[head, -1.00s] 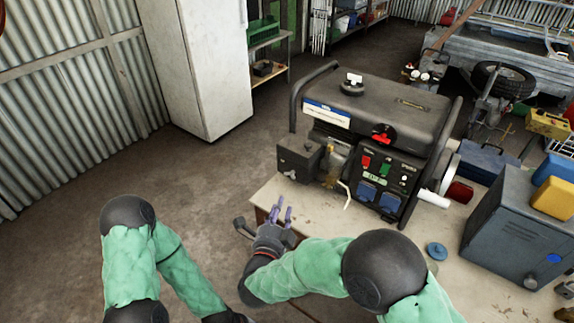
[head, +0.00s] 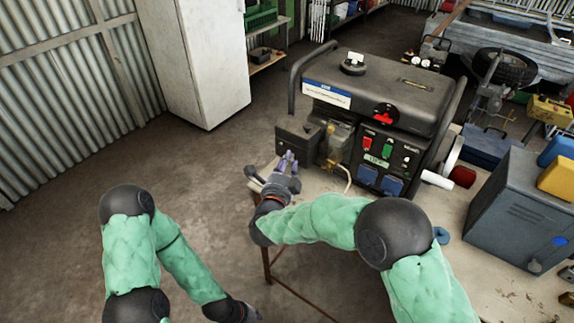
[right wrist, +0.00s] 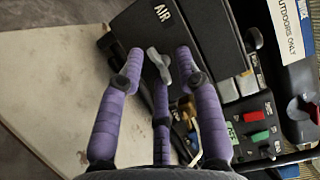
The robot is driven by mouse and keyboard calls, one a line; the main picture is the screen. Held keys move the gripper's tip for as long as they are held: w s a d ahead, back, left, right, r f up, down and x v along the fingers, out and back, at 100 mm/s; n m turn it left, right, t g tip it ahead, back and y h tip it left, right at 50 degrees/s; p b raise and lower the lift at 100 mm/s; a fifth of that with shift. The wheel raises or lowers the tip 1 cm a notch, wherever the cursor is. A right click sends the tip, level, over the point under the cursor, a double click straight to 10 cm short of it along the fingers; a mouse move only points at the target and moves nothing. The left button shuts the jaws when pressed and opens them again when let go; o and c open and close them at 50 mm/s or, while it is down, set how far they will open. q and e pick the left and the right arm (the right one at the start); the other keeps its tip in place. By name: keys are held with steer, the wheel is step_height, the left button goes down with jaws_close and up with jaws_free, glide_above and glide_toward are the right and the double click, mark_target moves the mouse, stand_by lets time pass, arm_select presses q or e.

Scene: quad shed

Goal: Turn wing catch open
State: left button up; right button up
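The wing catch (right wrist: 159,65) is a small grey winged knob at the edge of the dark box marked AIR (right wrist: 195,40) in the right wrist view. That box (head: 297,141) sits on the left side of the generator (head: 385,110) in the head view, where my fingers hide the catch. My right gripper (head: 286,160) has purple fingers; it also shows in the right wrist view (right wrist: 160,70). The fingers are spread, with the catch between their tips. I see no clear contact. My left gripper (head: 243,314) is low in the head view, small and dark.
The generator stands on a worn bench (right wrist: 45,75). A grey metal cabinet (head: 515,215) and a blue toolbox (head: 487,146) are to its right. A white fridge (head: 195,60) stands behind at the left. The floor at the left is clear.

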jaws_close()
steer(key=shift+r, duration=0.15)
